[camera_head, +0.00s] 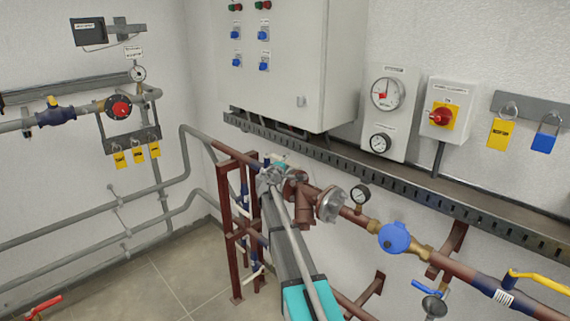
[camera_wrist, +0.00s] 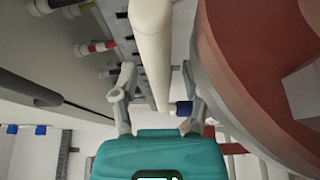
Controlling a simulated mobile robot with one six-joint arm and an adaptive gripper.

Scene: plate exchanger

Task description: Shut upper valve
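My gripper (camera_head: 275,176) is at the top of the dark red pipe stand, beside a brown pipe fitting (camera_head: 303,200). In the wrist view my gripper (camera_wrist: 157,72) has its two fingers wide apart. A cream rod-shaped handle (camera_wrist: 152,50) runs between the fingers, with a gap visible on both sides. A small blue part (camera_wrist: 184,108) shows near its far end. I take this for the upper valve; in the head view my gripper and arm hide most of it. A lower valve with a white handle (camera_head: 257,272) sits on the stand.
A large reddish round flange (camera_wrist: 255,75) is close on the right in the wrist view. The brown pipe carries a gauge (camera_head: 360,194) and a blue round device (camera_head: 394,238). A grey cabinet (camera_head: 275,65) and slotted cable tray (camera_head: 400,180) are above. Floor (camera_head: 165,285) is free at left.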

